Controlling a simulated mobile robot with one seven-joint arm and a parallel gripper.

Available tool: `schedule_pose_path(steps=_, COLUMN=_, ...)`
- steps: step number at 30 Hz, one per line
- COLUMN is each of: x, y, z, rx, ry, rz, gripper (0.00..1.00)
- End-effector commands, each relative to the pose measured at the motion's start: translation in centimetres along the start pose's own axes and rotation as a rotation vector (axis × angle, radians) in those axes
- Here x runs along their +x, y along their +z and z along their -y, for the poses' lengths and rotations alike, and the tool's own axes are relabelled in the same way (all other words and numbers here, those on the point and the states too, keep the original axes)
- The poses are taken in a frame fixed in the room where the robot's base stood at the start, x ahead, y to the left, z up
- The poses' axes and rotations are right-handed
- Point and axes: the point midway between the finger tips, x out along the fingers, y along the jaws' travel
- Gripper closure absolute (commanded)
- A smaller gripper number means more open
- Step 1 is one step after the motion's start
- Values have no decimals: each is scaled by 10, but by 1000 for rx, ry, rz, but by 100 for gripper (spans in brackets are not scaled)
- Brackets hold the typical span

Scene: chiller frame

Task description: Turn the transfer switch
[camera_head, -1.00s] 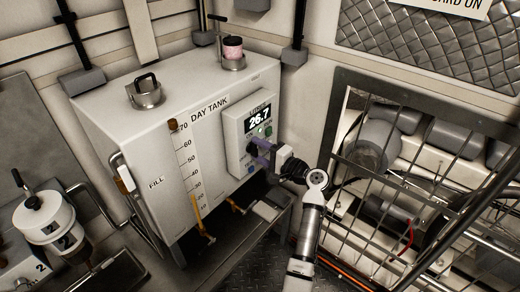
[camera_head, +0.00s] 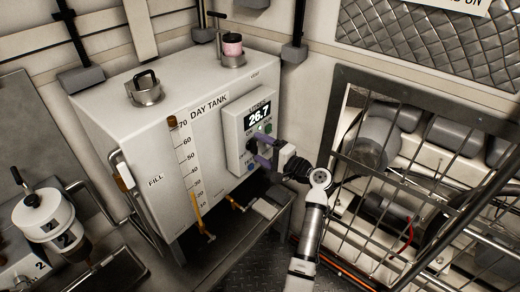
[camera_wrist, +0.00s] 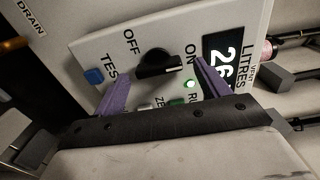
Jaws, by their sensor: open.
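The transfer switch (camera_wrist: 157,64) is a black rotary knob on the pale control panel (camera_wrist: 85,50). Its white mark is at its right end in the wrist view, on the side nearer the ON label than OFF or TEST. In the head view the knob (camera_head: 251,146) is a dark spot below the 26.7 display. My gripper (camera_wrist: 161,72) is open, with one purple finger on each side of the knob and visible gaps between. It also shows in the head view (camera_head: 264,151), in front of the panel. How far the fingertips are from the panel face is unclear.
A green lamp (camera_wrist: 190,84) glows and a blue button (camera_wrist: 94,76) sits by TEST. The panel is on the white day tank (camera_head: 155,135). A barred cage (camera_head: 400,215) stands right of my arm, and a white canister (camera_head: 45,215) is at the left.

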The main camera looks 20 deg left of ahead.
Motion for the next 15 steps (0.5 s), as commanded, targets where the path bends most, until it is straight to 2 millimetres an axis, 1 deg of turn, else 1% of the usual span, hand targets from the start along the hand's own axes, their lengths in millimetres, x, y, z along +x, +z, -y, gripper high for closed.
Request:
schedule_pose_path(steps=1, x=-9, y=-1, z=-3, rx=-1, ry=0, rz=-4, gripper=25)
schedule_pose_path(steps=5, x=-37, y=-1, z=-5, rx=0, ry=-1, rz=-5, gripper=25)
schedule_pose_path(steps=9, x=-70, y=-1, z=-5, rx=-1, ry=0, rz=-5, gripper=25)
schedule_pose_path(steps=12, x=-91, y=-1, z=-4, rx=-1, ry=-1, rz=-5, gripper=25)
schedule_pose_path(steps=15, x=-108, y=0, z=-3, rx=0, ry=1, rz=-4, gripper=25)
